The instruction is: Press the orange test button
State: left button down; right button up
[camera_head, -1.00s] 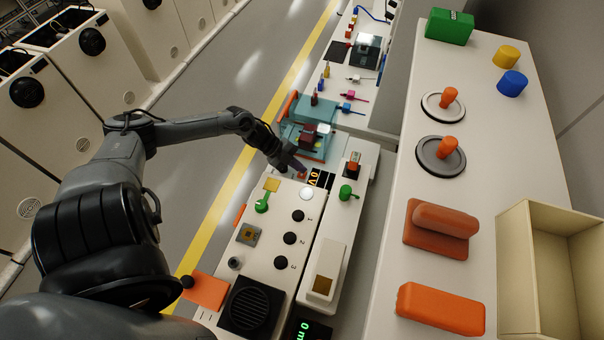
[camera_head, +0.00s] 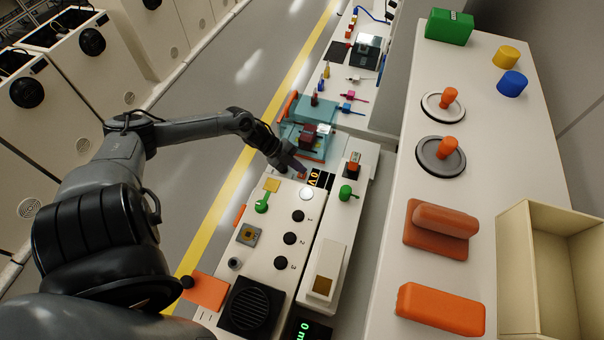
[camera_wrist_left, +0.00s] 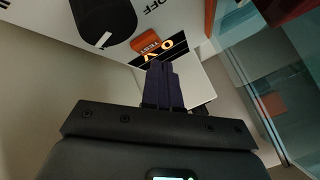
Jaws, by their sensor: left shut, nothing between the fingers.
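The orange test button (camera_wrist_left: 150,46) shows in the left wrist view, with dark lettering reading TEST on it. It sits beside a lit orange display (camera_wrist_left: 166,53), which also shows in the head view (camera_head: 314,178). My left gripper (camera_wrist_left: 160,66) is shut and empty. In the wrist view its fingertips overlap the edge of the display, close to the button. I cannot tell whether they touch the panel. In the head view my left gripper (camera_head: 299,170) is low over the far end of the white panel and largely covers the button area. My right gripper is not in view.
The white panel (camera_head: 268,232) carries black knobs, a green lever (camera_head: 262,204) and a black grille (camera_head: 248,307). A teal transparent case (camera_head: 309,140) stands just beyond the gripper. A counter at right holds handles, blocks and a beige bin (camera_head: 517,250).

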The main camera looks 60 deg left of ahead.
pick_arm(q)
jog(key=shift+f, duration=0.1)
dwell(0.6)
jog(key=shift+f+b, duration=0.3)
jog(key=shift+f, duration=0.05)
dwell(0.4)
jog(key=shift+f+b, duration=0.3)
jog(key=shift+f, duration=0.15)
jog(key=shift+r, duration=0.1)
dwell(0.5)
jog(key=shift+r+p, duration=0.8)
jog(key=shift+p, duration=0.15)
